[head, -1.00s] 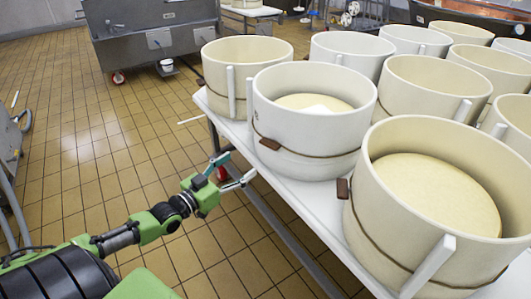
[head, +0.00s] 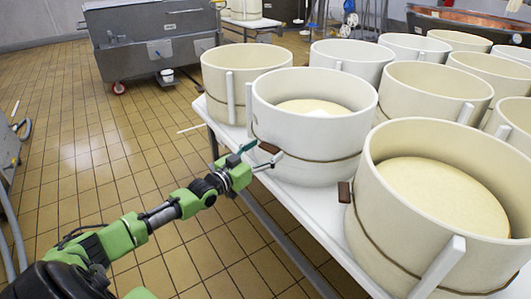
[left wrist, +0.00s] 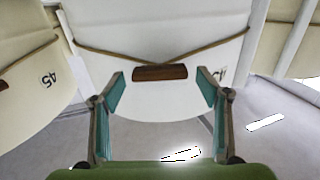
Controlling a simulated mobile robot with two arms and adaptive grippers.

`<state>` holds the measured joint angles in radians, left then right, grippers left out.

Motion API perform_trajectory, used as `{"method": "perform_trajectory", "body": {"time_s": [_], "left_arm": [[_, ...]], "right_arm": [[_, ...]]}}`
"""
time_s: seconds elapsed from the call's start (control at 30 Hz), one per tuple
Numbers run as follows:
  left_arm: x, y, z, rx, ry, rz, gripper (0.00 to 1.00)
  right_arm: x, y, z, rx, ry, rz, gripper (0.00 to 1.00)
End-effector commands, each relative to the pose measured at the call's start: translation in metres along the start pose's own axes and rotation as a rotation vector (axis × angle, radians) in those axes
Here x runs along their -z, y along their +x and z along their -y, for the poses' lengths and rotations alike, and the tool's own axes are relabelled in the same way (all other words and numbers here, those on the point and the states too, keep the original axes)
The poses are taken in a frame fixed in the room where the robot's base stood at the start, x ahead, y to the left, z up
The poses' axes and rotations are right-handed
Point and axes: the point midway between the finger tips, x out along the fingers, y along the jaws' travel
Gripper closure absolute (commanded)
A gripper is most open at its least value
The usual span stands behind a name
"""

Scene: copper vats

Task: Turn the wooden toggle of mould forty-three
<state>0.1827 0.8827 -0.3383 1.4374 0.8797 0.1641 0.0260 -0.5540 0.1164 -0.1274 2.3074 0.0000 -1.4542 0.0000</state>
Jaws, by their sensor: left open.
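The mould in the middle of the near row (head: 318,130) is a white tub with a cord around it and pale cheese inside. Its brown wooden toggle (head: 268,147) hangs on the cord at its side. The toggle also shows in the left wrist view (left wrist: 160,72), lying level against the white wall. My left gripper (head: 263,156) is open, with its teal fingertips on either side of the toggle and a gap at each end. A number on this mould (left wrist: 219,74) is mostly hidden behind a finger; I cannot read it fully. My right gripper is out of view.
A neighbouring mould marked 45 (left wrist: 28,85) stands at the left in the wrist view. A larger-looking mould (head: 430,235) with its own toggle (head: 344,192) stands front right. Several moulds crowd the white table (head: 300,205).

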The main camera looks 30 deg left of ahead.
Motion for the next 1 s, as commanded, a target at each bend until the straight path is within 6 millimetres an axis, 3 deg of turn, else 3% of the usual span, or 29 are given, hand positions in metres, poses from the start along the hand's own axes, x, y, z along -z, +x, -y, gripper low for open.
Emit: {"method": "perform_trajectory", "body": {"time_s": [0.43,0.6,0.93,1.0], "left_arm": [[0.0,0.007,0.0,0.0,-0.001,0.001,0.31],[0.0,0.007,0.0,0.0,-0.001,0.001,0.7],[0.001,0.007,0.0,0.001,0.025,0.0,0.7],[0.002,0.007,-0.001,0.0,0.048,0.0,0.7]], "right_arm": [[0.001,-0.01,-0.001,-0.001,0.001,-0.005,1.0],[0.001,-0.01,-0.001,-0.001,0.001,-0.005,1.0],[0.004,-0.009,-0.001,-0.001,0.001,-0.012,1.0],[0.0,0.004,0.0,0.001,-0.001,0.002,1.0]]}}
